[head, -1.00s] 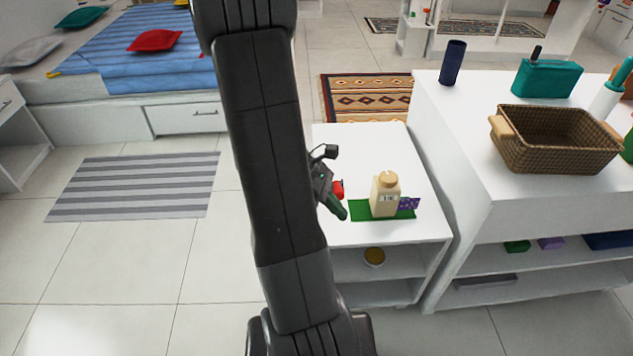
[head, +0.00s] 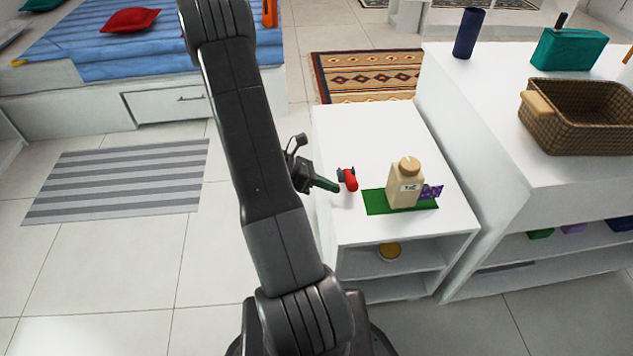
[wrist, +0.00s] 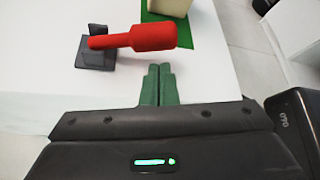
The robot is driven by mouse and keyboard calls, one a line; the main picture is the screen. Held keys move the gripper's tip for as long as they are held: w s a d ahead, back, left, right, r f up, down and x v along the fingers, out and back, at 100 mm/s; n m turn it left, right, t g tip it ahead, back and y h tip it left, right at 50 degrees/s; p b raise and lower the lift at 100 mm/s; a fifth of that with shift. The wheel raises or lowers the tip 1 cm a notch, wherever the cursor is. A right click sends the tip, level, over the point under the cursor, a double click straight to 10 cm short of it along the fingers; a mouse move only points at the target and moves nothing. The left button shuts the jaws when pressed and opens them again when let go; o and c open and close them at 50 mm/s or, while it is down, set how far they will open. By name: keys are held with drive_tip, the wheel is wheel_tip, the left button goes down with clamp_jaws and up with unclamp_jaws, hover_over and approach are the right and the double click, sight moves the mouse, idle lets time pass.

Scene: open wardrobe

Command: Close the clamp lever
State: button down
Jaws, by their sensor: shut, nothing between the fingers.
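The clamp lever has a red handle (head: 349,180) on a small dark base and stands on the white low cabinet top. In the wrist view the red handle (wrist: 150,38) lies roughly level, pointing right from its dark base (wrist: 95,50). My gripper (head: 335,187) has green fingers and is beside the lever, to its left in the head view. In the wrist view my gripper's fingers (wrist: 159,72) are together and empty, a short way below the handle in the picture, with a visible gap. My arm hides part of the cabinet's left side.
A beige bottle (head: 404,185) stands on a green mat (head: 376,203) right of the lever, with a purple patterned item (head: 431,191) beside it. A taller white unit (head: 480,130) with a wicker basket (head: 565,140) stands to the right. The cabinet top behind the lever is clear.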

sight(340, 197)
drive_tip(key=shift+b+x, duration=0.3)
drive_tip(key=shift+x, duration=1.35)
drive_tip(key=shift+r, duration=0.15)
drive_tip(key=shift+r+p, duration=0.15)
drive_tip(key=shift+p, duration=0.6)
